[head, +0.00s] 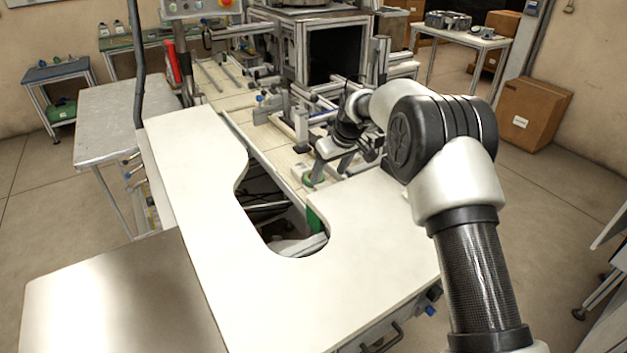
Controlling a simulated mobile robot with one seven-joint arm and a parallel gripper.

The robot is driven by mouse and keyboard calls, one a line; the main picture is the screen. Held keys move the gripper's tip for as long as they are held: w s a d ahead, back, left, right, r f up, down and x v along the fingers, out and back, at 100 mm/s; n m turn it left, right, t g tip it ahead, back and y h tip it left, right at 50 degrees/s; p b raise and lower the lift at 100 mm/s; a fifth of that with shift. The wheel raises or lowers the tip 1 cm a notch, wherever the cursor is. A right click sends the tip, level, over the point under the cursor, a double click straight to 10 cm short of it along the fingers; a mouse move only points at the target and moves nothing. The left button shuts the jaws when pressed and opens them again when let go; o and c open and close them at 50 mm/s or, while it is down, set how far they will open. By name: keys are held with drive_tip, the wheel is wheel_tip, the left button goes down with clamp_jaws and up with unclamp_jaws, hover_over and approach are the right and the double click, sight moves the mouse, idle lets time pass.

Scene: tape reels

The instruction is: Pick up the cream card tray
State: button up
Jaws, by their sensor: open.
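I cannot make out a cream card tray for certain in the head view. My gripper (344,158) is at the end of my arm, right of the picture's centre. It points down over the machine's pale bed, close to the back edge of the white worktop. Its jaws are open. They are small and dark here, and I see nothing clearly between them. My wrist and forearm hide part of the bed and worktop behind them.
The white worktop (215,290) has a curved cut-out and is bare. A metal table (110,300) is at the lower left. The machine frame (310,55) and several rails stand behind my gripper. A cardboard box (533,112) is on the floor at right.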

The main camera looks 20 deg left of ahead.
sight(323, 185)
drive_tip(key=shift+p+x, duration=0.3)
drive_tip(key=shift+x, duration=2.6)
drive_tip(key=shift+s, duration=0.1)
drive_tip(key=c, duration=1.3)
drive_tip(key=shift+r, duration=0.15)
